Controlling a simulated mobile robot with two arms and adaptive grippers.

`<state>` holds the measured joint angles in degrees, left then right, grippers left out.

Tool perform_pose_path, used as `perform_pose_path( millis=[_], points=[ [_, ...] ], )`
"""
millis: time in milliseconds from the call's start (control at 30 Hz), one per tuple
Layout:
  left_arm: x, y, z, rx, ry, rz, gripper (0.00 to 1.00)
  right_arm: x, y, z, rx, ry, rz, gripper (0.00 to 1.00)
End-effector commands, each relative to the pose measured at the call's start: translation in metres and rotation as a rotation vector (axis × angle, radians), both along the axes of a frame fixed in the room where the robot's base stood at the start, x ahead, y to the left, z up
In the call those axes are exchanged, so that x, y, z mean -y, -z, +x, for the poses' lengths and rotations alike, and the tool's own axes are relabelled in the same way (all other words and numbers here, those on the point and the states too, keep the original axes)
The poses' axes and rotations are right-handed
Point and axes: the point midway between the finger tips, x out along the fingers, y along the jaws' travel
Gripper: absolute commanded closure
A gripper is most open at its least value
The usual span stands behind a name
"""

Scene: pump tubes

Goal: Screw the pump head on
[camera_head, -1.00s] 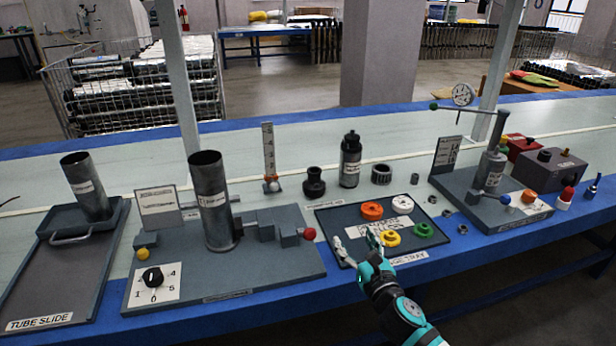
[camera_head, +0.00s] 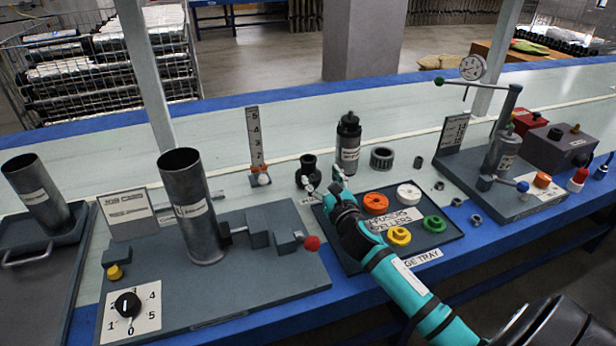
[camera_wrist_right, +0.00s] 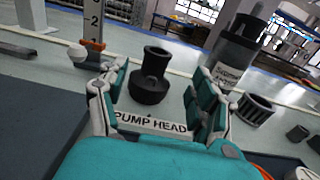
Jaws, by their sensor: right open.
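The black pump head (camera_head: 308,172) stands upright on the pale bench behind the tray. It also shows in the right wrist view (camera_wrist_right: 150,82), behind a "PUMP HEAD" label (camera_wrist_right: 150,122). My right gripper (camera_head: 324,183) is open and empty just in front of it. In the wrist view, its spread fingers (camera_wrist_right: 158,95) frame the pump head without visible contact. A tall grey tube (camera_head: 188,220) stands upright on the left fixture board. Another grey tube (camera_head: 38,194) leans in the tube slide at the far left. My left gripper is out of view.
A black labelled bottle (camera_head: 348,145) and a ribbed dark ring (camera_head: 382,158) stand right of the pump head. The gauge tray (camera_head: 455,238) with coloured rings lies under my right forearm.

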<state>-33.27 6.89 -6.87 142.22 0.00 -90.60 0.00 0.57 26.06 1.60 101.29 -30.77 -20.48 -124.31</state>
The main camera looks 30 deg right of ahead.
Motion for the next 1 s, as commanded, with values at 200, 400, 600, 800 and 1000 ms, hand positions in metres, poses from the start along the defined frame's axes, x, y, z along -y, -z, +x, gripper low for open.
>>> perform_pose_path(
  millis=[200,400,600,800,1000],
  points=[
    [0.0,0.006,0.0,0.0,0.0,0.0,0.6,0.006,0.001,0.029,0.001,-0.001,0.0,0.34],
    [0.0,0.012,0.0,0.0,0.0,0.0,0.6,0.009,0.004,0.043,0.001,0.0,0.002,0.34],
    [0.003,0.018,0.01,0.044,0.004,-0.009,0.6,0.014,0.008,0.072,0.002,0.0,0.001,0.34],
    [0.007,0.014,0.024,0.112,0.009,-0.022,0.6,0.016,0.007,0.083,-0.001,0.0,-0.001,0.34],
    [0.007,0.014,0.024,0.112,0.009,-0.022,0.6,0.016,0.007,0.083,-0.001,-0.001,-0.001,0.36]
  ],
)
